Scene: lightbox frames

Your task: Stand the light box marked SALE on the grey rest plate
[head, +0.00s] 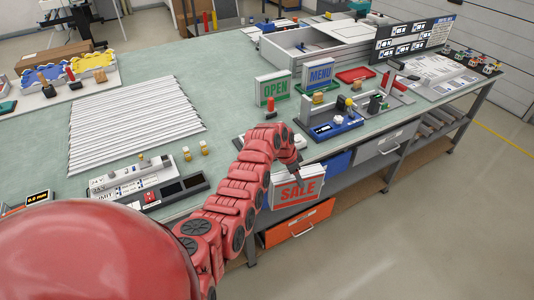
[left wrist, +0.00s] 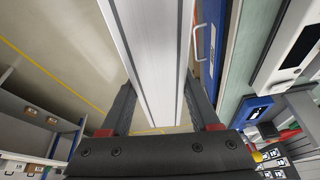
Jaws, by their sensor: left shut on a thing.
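In the left wrist view the box (left wrist: 152,50) runs between the two fingers of the gripper (left wrist: 160,100). A flat grey piece (head: 301,141) shows partly behind my left arm at the table edge; I cannot tell surely that it is the rest plate. My right gripper is not in view.
Light boxes OPEN (head: 273,88) and MENU (head: 319,74) stand on the green table (head: 225,80). A blue device (head: 334,127) sits near the edge, right of my arm. White slats (head: 135,120) lie at left. An orange drawer (head: 297,226) is below the SALE box.

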